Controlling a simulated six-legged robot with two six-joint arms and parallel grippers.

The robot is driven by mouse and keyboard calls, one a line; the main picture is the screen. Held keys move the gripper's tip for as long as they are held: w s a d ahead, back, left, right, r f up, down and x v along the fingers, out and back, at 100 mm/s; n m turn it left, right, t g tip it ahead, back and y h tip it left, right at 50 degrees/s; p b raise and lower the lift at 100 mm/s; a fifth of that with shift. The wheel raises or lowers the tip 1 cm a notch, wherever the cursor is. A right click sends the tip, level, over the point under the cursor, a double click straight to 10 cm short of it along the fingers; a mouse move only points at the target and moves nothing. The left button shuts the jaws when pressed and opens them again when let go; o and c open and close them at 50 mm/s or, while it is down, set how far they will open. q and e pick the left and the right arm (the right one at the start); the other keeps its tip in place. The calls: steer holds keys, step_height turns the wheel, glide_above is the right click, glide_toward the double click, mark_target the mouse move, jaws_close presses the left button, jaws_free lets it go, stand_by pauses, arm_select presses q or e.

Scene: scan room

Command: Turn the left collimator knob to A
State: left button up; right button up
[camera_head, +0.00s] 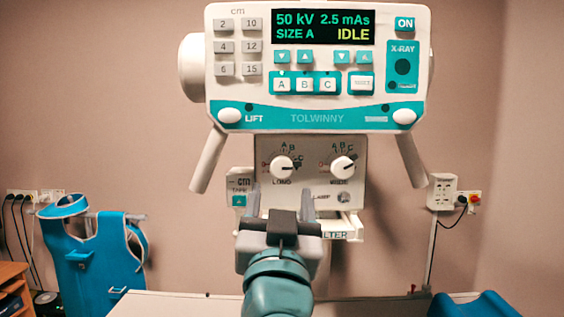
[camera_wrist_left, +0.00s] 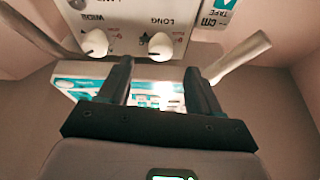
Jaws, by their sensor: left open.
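The left collimator knob (camera_head: 281,168), labelled LONG, is a round white knob on the grey collimator panel (camera_head: 310,196), with letters A, B and C around its upper right. A dark mark on it seems to point right, near C. The right knob (camera_head: 343,167), labelled WIDE, sits beside it. My left gripper (camera_head: 281,203) is open and empty, its fingers just below the left knob in the head view. In the left wrist view the LONG knob (camera_wrist_left: 160,46) lies beyond the gap between the open fingers (camera_wrist_left: 158,75), apart from them. My right gripper is not in view.
The control console (camera_head: 317,118) hangs above the panel, with a grey handle (camera_head: 207,160) on its left and another (camera_head: 412,158) on its right. A tape box (camera_head: 239,185) is left of the panel. A filter ledge (camera_head: 340,228) lies below. A blue apron (camera_head: 95,255) hangs far left.

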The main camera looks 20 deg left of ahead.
mark_target(281, 171)
arm_select(q)
steer(key=p+x, duration=0.2)
steer(key=x, duration=0.4)
steer(key=shift+w+a+r, duration=0.1)
steer(key=shift+w+r, duration=0.15)
steer(key=shift+w+a, duration=0.15)
steer(key=shift+w, duration=0.15)
steer(key=shift+s+r, duration=0.1)
steer(key=shift+s, duration=0.2)
steer(key=shift+c, duration=0.4)
steer(key=c, duration=1)
